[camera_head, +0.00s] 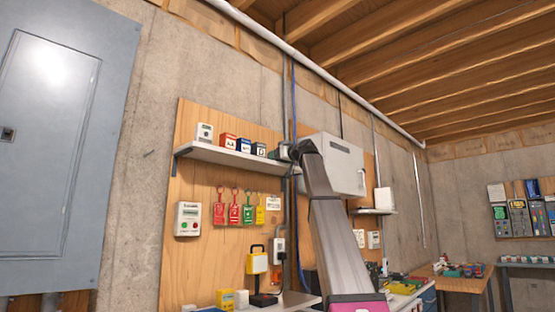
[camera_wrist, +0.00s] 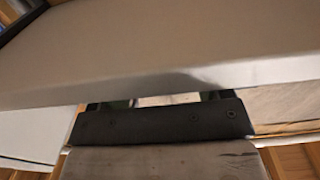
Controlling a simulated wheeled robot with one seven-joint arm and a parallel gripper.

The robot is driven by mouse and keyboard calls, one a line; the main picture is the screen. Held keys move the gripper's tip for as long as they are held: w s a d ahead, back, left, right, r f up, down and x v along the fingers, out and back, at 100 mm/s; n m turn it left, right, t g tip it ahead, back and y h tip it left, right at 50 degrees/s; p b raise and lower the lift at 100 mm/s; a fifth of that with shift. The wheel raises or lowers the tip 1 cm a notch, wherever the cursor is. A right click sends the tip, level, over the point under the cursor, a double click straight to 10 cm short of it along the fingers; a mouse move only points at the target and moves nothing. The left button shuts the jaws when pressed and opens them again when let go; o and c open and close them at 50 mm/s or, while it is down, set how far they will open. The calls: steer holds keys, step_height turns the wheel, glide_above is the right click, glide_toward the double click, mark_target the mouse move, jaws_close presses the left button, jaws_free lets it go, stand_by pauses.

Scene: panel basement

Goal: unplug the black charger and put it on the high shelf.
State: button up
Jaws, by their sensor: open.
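My gripper (camera_head: 289,152) is at the right end of the high shelf (camera_head: 228,158), at about board height. It is open; its fingertips are small and partly hidden in the head view. In the wrist view, my gripper (camera_wrist: 158,103) is mostly hidden behind a broad pale surface, with dark greenish shapes at both sides of a light gap. A small dark item shows beside the gripper at the shelf end, but I cannot tell whether it is the black charger. Lower on the board, a small black-topped item sits at a wall outlet (camera_head: 279,256).
Several small boxes and a white device (camera_head: 204,132) stand on the shelf's left part. Red, green and yellow tags (camera_head: 234,212) hang below the shelf. A yellow lantern-like item (camera_head: 257,262) is lower down.

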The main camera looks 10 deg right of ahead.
steer(key=v, duration=1)
steer(key=shift+s+d, duration=0.2)
steer(key=shift+s, duration=0.15)
